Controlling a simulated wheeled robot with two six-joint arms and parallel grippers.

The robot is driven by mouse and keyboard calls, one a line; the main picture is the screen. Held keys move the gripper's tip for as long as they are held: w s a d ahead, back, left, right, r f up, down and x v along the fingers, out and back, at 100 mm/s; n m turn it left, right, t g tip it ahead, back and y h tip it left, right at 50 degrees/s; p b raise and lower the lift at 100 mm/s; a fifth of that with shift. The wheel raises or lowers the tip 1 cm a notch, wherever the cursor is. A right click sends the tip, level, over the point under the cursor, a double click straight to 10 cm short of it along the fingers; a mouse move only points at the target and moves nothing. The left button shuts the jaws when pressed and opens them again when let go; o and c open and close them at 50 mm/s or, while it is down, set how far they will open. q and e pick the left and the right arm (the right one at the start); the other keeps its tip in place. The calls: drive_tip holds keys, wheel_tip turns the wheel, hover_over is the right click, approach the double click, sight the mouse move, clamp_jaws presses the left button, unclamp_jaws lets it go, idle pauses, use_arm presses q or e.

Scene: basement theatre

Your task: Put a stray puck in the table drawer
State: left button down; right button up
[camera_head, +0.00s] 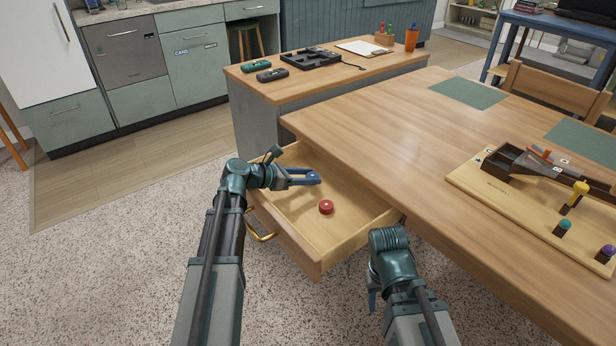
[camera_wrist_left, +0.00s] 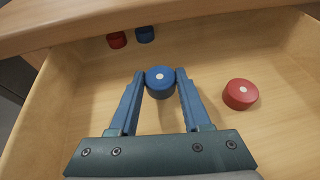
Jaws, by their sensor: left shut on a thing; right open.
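The table drawer (camera_head: 285,255) is pulled open from the wooden table. My left gripper (camera_head: 309,177) is shut on a blue puck (camera_head: 314,178) over the inside of the drawer. The held blue puck shows between the fingertips in the left wrist view (camera_wrist_left: 160,82); whether it touches the drawer floor I cannot tell. A red puck (camera_head: 326,207) lies on the drawer floor beside it and shows on the right in the left wrist view (camera_wrist_left: 240,95). Another red puck (camera_wrist_left: 117,40) and another blue puck (camera_wrist_left: 145,34) lie at the drawer's back. My right gripper (camera_head: 373,297) hangs outside the drawer, partly hidden by its wrist.
The table top (camera_head: 390,130) spreads above the drawer at right. A wooden game board (camera_head: 500,193) with a dark box and pegs stands on it. The drawer has a brass handle (camera_head: 260,230).

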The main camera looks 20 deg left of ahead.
use_arm(q)
drive_tip(key=shift+c, duration=1.8)
unclamp_jaws()
drive_tip(key=shift+r, duration=0.15)
drive_tip(key=shift+r+p, duration=0.3)
drive_tip(key=shift+p, duration=0.1)
drive_tip(key=shift+r+p, duration=0.5)
drive_tip(key=p+v, duration=0.4)
drive_tip(key=v, duration=0.7)
drive_tip(key=shift+s+a, duration=0.3)
drive_tip(key=shift+s, duration=0.05)
